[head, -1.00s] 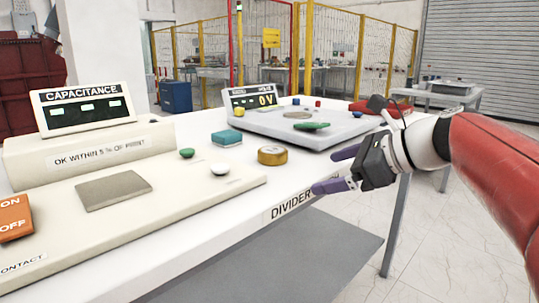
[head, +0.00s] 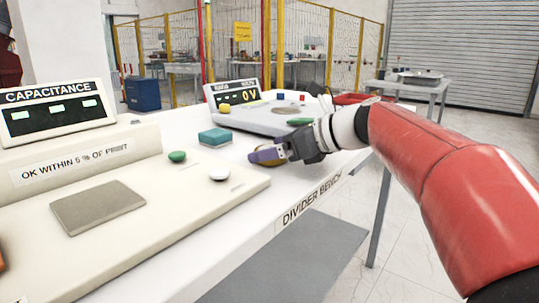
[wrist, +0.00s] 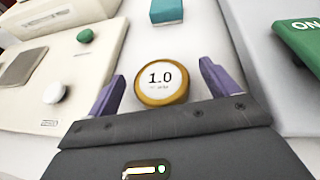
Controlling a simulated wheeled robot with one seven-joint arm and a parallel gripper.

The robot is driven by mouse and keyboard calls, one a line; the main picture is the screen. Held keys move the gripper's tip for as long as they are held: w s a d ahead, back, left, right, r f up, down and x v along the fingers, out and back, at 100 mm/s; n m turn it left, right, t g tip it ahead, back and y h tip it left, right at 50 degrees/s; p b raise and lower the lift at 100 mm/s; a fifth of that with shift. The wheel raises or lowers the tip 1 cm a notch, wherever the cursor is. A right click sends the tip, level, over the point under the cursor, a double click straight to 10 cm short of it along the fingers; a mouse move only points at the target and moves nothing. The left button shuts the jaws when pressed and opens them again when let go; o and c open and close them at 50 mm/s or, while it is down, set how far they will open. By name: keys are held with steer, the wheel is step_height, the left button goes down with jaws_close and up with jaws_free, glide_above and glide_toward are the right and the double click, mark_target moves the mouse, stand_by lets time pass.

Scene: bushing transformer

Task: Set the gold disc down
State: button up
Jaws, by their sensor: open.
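The gold disc (wrist: 161,83) lies on the white bench top, its pale face marked "1.0" turned up in the wrist view. My gripper (wrist: 160,92) is open, with one purple finger on each side of the disc and visible gaps between fingers and disc. In the head view my gripper (head: 268,155) is low over the bench and covers most of the gold disc (head: 262,148); only a bit of its gold edge shows.
A teal block (head: 215,137) sits on the bench behind the disc. The cream capacitance unit (head: 85,160), with a green knob (head: 177,156) and a white knob (head: 219,174), is to the left. A grey 0 V meter panel (head: 268,117) stands behind. The "DIVIDER BENCH" front edge (head: 312,200) is close.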

steer(key=shift+x, duration=0.8)
steer(key=shift+c, duration=0.5)
steer(key=c, duration=1.3)
steer(key=shift+r, duration=0.1)
